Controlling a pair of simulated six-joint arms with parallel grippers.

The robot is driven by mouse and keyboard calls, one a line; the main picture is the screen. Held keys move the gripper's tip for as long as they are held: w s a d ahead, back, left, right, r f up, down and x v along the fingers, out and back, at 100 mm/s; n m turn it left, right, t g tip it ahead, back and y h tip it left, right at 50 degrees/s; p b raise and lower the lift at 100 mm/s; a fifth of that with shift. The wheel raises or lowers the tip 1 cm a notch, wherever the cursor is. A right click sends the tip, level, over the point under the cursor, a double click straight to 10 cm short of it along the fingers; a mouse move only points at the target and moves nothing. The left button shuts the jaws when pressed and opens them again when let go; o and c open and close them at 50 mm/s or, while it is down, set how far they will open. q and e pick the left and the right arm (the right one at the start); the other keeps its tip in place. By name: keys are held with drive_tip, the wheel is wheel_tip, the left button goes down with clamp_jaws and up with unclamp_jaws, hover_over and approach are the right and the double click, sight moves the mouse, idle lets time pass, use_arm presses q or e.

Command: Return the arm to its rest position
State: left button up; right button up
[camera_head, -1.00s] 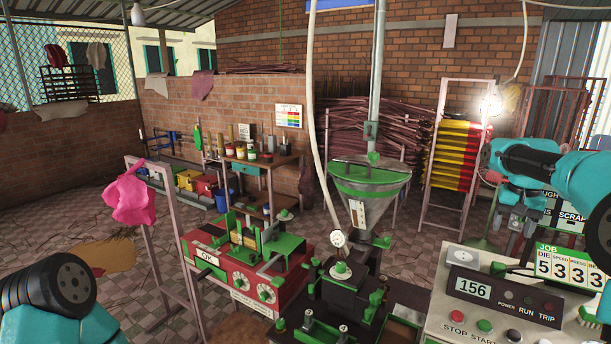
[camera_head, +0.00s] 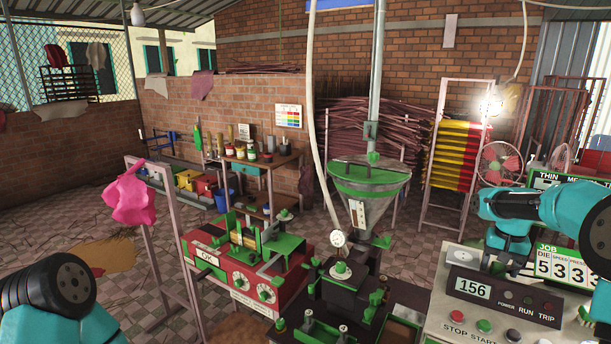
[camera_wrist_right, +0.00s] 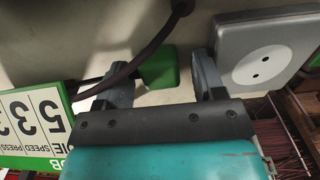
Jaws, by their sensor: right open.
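My right arm (camera_head: 560,215) comes in from the right edge in the head view. Its teal wrist bends down over the back of the control panel, and my right gripper (camera_head: 494,266) points down there, small and partly hidden. In the right wrist view my right gripper (camera_wrist_right: 163,65) has its two dark fingers spread apart with nothing held. A green block (camera_wrist_right: 159,66) and a dark cable (camera_wrist_right: 140,56) show beyond and between the fingers. My left arm (camera_head: 62,305) shows only as a teal link with a dark joint at the lower left; its gripper is out of view.
The control panel (camera_head: 455,313) has a 156 display (camera_head: 473,288) and buttons. A job board (camera_head: 565,262) stands close beside my right wrist.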

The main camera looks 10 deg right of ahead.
wheel_tip(320, 180, up, 5)
drive_tip(key=shift+f, duration=0.15)
drive_tip(key=shift+s+a, duration=0.35)
drive_tip(key=shift+a, duration=0.05)
drive_tip(key=shift+s+a, duration=1.7)
drive_tip(key=shift+a, duration=0.25)
